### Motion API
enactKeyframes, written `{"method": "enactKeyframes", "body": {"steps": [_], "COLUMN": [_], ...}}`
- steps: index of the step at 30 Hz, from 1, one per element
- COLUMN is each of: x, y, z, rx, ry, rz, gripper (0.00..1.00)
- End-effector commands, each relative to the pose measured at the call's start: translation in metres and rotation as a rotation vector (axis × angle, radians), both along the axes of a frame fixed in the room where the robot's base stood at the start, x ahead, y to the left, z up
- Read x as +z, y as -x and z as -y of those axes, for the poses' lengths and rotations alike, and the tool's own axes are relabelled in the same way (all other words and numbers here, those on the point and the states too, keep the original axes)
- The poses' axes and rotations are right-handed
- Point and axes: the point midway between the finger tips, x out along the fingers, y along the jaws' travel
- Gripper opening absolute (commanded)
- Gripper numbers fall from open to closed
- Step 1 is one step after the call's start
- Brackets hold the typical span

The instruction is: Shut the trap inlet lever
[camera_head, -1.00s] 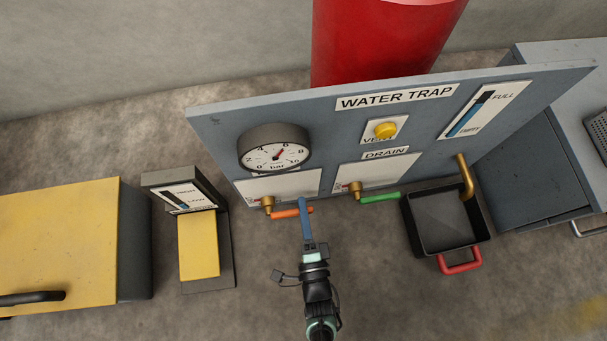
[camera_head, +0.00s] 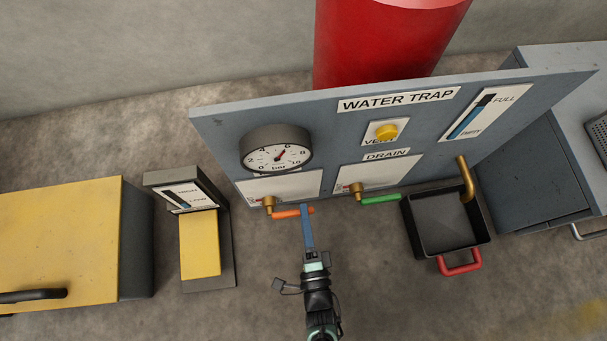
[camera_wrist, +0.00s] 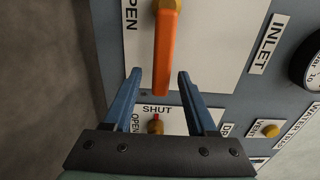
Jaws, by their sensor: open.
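The orange inlet lever (camera_head: 284,213) sticks out to the right from its brass valve (camera_head: 269,203) on the water trap panel, below the gauge. In the wrist view the lever (camera_wrist: 165,52) points toward the SHUT label (camera_wrist: 157,110), with the OPEN label (camera_wrist: 130,15) off to the left. My gripper (camera_head: 307,209) is at the lever's free end. In the wrist view my gripper (camera_wrist: 159,74) is open, with one blue finger on each side of the lever's end and visible gaps on both sides.
The green drain lever (camera_head: 380,198) is right of my gripper. A black tray (camera_head: 410,235) with a red handle stands under a brass spout (camera_head: 465,175). A yellow-topped stand (camera_head: 200,250) and a yellow box (camera_head: 60,240) are at left. The yellow vent button (camera_head: 386,131) is above.

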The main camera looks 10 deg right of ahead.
Motion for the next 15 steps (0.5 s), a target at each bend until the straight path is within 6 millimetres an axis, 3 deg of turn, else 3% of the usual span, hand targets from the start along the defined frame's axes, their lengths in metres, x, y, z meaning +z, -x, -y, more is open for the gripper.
{"method": "enactKeyframes", "body": {"steps": [9, 15], "x": [0.000, 0.000], "y": [0.072, 0.101], "z": [0.000, 0.000], "rx": [0.001, 0.002], "ry": [0.000, 0.000], "rz": [-0.005, -0.004], "gripper": [0.57, 0.57]}}
